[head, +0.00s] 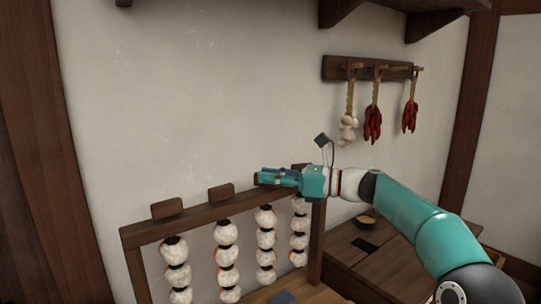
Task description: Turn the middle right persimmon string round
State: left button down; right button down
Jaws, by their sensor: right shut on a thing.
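Strings of round, white-coated fruit hang in a row from a dark wooden rack (140,236) at the lower middle of the head view. The middle right persimmon string (266,238) hangs below my right gripper. My teal right gripper (264,178) is at the rack's top bar, shut on the wooden top piece of that string, which is mostly hidden by the fingers. The leftmost string (177,276), the middle left string (227,257) and the rightmost string (299,232) hang beside it. My left gripper is out of view.
Similar wooden top pieces (167,209) stand on the bar to the left. A peg rail (345,68) with garlic (348,127) and red chillies (373,123) hangs on the wall. A wooden chest (347,255) with a small bowl (366,219) stands at right, below my arm.

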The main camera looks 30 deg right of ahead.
jog(key=g+p, duration=0.1)
jog(key=n+g+y+p, duration=0.1)
jog(key=p, duration=0.1)
jog(key=shift+w+d+r+n+y+p, duration=0.1)
jog(key=shift+w+r+n+y+p, duration=0.05)
jog(key=shift+r+n+y+p, duration=0.15)
jog(key=shift+n+g+y+p, duration=0.3)
jog(key=shift+n+g+p, duration=0.1)
jog(key=shift+g+p, duration=0.1)
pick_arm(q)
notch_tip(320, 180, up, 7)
pick_arm(e)
jog(key=shift+w+d+n+g+y, duration=0.1)
jog(key=shift+w+n+g+y, duration=0.05)
jog(key=shift+n+g+y, duration=0.4)
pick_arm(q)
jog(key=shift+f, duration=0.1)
pick_arm(e)
jog(key=shift+f+n+g+y, duration=0.2)
jog(key=shift+n+g, duration=0.25)
jog(key=shift+g, duration=0.4)
jog(key=c, duration=1.1)
grip_release()
jog(key=shift+f, duration=0.1)
jog(key=shift+r+m+t, duration=0.2)
jog(key=shift+m+t, duration=0.2)
jog(key=shift+t, duration=0.2)
